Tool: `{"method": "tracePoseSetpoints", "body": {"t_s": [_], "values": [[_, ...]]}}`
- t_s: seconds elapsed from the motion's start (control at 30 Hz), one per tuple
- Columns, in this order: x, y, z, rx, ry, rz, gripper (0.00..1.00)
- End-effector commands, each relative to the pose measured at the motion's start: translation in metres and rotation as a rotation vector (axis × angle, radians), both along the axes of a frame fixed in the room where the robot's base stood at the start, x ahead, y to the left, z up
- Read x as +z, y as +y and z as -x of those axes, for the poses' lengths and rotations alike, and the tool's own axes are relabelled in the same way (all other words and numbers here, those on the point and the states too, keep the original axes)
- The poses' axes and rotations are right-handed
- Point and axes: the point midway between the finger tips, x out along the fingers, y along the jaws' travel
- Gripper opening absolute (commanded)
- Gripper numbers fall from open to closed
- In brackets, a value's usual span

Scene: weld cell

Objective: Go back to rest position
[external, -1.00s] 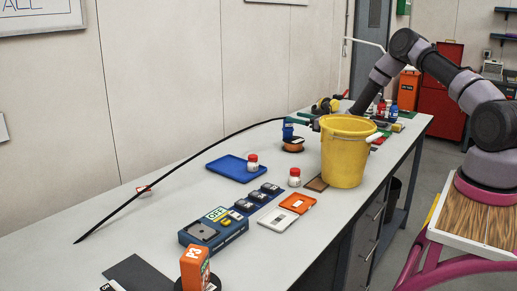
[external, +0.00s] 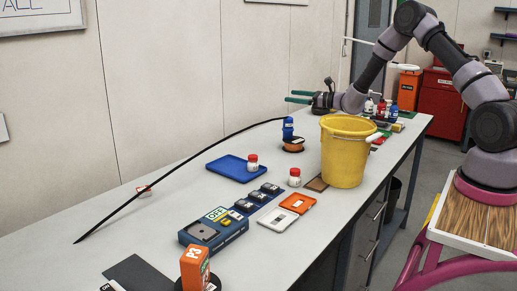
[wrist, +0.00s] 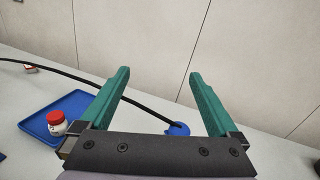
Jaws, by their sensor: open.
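My gripper (external: 299,97) is raised above the far part of the bench, behind the yellow bucket in the external view. Its two green fingers point left toward the wall. In the wrist view my gripper (wrist: 160,90) has its fingers wide apart with nothing held between them. A blue object (external: 288,128) stands upright on a brown-orange round base (external: 292,147) below the gripper, apart from it. Its blue top (wrist: 179,128) shows between and beyond the fingers in the wrist view.
A yellow bucket (external: 344,155) stands near the bench's right edge. A blue tray (external: 228,170) and a red-capped bottle (external: 252,162) are to the left. A black cable (external: 180,175) runs along the bench (external: 130,230). Several small bottles stand at the far end.

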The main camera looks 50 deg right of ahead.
Motion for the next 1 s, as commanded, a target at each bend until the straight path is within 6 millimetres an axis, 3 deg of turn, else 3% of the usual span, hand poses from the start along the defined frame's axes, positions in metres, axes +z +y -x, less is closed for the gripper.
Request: {"method": "tracePoseSetpoints", "body": {"t_s": [0.03, 0.2, 0.4, 0.5, 0.63, 0.77, 1.0], "values": [[0.029, 0.028, 0.006, 0.08, -0.011, 0.059, 0.96], [0.102, 0.12, 0.048, 0.356, -0.03, 0.292, 0.96], [0.159, 0.207, 0.129, 0.641, -0.05, 0.609, 0.96], [0.178, 0.236, 0.176, 0.761, -0.059, 0.775, 0.96], [0.194, 0.262, 0.238, 0.893, -0.073, 1.001, 0.96], [0.204, 0.272, 0.3, 0.997, -0.089, 1.235, 0.96], [0.212, 0.259, 0.402, 1.104, -0.123, 1.683, 0.96]]}}
